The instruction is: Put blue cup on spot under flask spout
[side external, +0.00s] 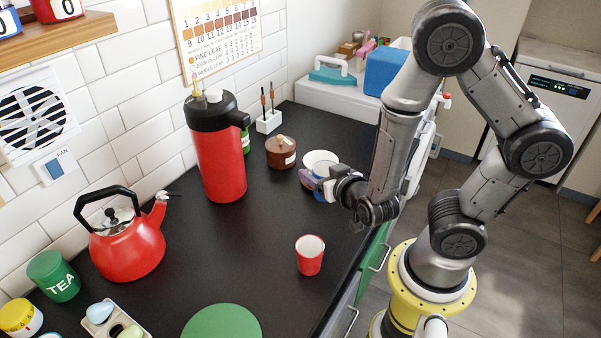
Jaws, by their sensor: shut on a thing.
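The blue cup (319,171) has a white inside and shows only in part behind my gripper. My gripper (318,184) is shut on it, reaching in from the right. The cup looks upright; I cannot tell whether its base touches the counter. The red flask (223,160) stands upright at the back wall, left of the cup. Its black spout (240,118) points right, toward the cup's side. No mark shows on the counter under the spout. The cup is to the right of that place.
A brown lidded pot (281,153) stands between flask and cup, with a green item partly hidden behind the flask. A red cup (310,255) stands in front on the black counter (235,250). A red kettle (127,250) is at left. The counter right of the flask's base is clear.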

